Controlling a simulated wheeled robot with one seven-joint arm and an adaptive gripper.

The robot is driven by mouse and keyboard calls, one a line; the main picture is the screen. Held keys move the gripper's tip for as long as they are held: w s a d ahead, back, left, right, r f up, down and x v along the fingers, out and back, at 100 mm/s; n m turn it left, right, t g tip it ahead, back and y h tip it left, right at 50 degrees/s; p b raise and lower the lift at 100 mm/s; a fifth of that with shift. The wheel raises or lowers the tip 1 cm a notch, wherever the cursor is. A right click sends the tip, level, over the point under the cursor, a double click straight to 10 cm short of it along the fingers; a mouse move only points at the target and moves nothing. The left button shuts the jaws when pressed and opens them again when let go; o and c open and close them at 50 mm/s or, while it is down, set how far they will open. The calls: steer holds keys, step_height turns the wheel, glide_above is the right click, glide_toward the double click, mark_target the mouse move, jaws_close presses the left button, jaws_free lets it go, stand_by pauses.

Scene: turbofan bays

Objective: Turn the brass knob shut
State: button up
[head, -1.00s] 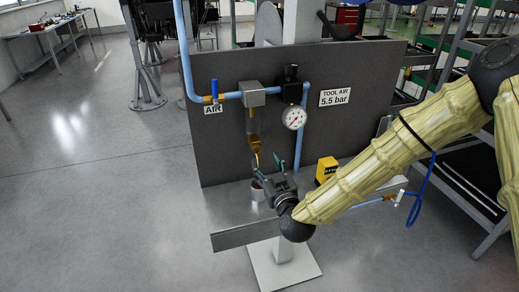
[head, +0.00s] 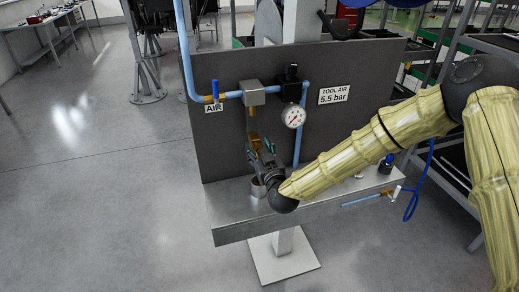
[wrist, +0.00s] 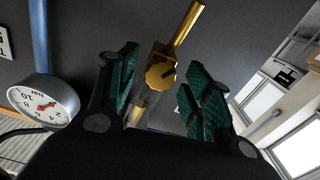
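The brass knob (wrist: 160,76) shows in the wrist view as a lobed disc on a brass valve body, with a brass tube running up from it. In the head view the brass drain fitting (head: 254,138) hangs below the grey filter block, partly hidden by my gripper. My gripper (head: 258,146) is raised in front of it, above the shelf. In the wrist view my gripper (wrist: 158,82) has its green-padded fingers spread, one on each side of the knob, with gaps visible. Whether the pads are level with the knob in depth I cannot tell.
A pressure gauge (head: 293,116) sits right of the fitting, close to my gripper's left finger in the wrist view (wrist: 44,101). A blue-handled AIR valve (head: 214,92) is on the left.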

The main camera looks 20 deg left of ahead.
steer(key=c, duration=0.9)
steer(key=shift+o, duration=0.2)
